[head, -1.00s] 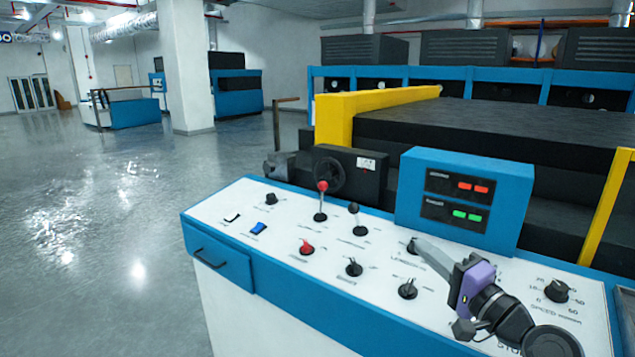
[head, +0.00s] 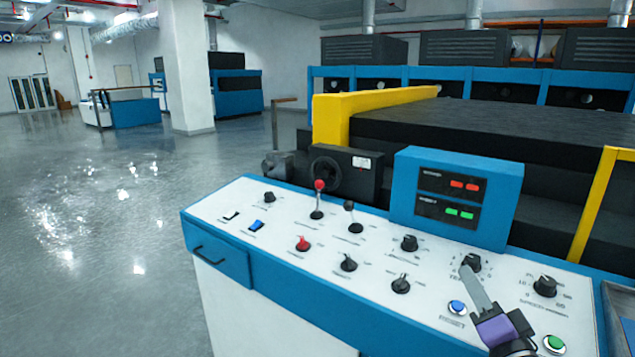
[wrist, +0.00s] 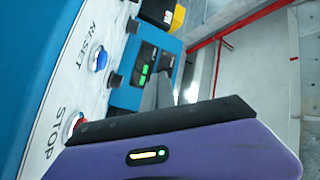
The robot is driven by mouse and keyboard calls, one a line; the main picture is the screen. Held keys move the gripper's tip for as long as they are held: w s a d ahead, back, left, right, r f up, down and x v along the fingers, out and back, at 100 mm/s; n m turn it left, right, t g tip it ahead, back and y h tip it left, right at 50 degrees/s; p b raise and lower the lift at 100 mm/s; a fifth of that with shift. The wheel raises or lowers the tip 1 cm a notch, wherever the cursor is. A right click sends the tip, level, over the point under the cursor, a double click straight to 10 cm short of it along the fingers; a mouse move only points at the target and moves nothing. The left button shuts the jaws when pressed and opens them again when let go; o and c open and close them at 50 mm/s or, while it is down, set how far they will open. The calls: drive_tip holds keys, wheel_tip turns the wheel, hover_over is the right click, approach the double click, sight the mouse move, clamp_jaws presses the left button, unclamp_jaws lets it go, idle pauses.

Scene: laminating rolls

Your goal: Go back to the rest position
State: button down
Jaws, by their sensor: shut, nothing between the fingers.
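My gripper (head: 470,274) shows at the lower right of the head view, over the right part of the white control panel (head: 285,225). Its purple body and long grey fingers point up the picture, with the tip in front of a black knob (head: 472,262). The fingers are together and hold nothing; whether the tip touches the panel I cannot tell. In the wrist view the purple gripper body (wrist: 200,150) fills the bottom. The blue RESET button (head: 457,307) lies left of the fingers and the green button (head: 554,344) right of the body.
The panel carries several knobs, a red-tipped lever (head: 318,198) and a black-tipped lever (head: 351,215). A blue display box (head: 459,160) stands up at its back edge. A yellow rail (head: 598,205) rises at the right. The grey floor (head: 95,220) at left is open.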

drive_tip(key=s+a+f+n+h, duration=0.1)
drive_tip(key=s+f, duration=0.2)
drive_tip(key=s, duration=0.3)
drive_tip(key=s+f+n+g+h+p, duration=0.1)
drive_tip(key=s+f, duration=0.2)
drive_tip(key=s, duration=0.3)
drive_tip(key=s+a+f+n+h, duration=0.1)
drive_tip(key=s+f, duration=0.2)
drive_tip(key=s, duration=0.4)
drive_tip(key=s+a+f+n+g+y+p, duration=0.1)
drive_tip(key=s+a+n+g, duration=0.1)
drive_tip(key=s, duration=1.1)
drive_tip(key=s+a+f+n+g+y+p, duration=0.1)
drive_tip(key=s+a+f+n+g, duration=0.1)
drive_tip(key=s, duration=1.2)
drive_tip(key=a+n, duration=0.1)
drive_tip(key=n, duration=0.1)
drive_tip(key=shift+a+n+g, duration=0.3)
drive_tip(key=shift+a, duration=0.05)
drive_tip(key=shift+w, duration=0.1)
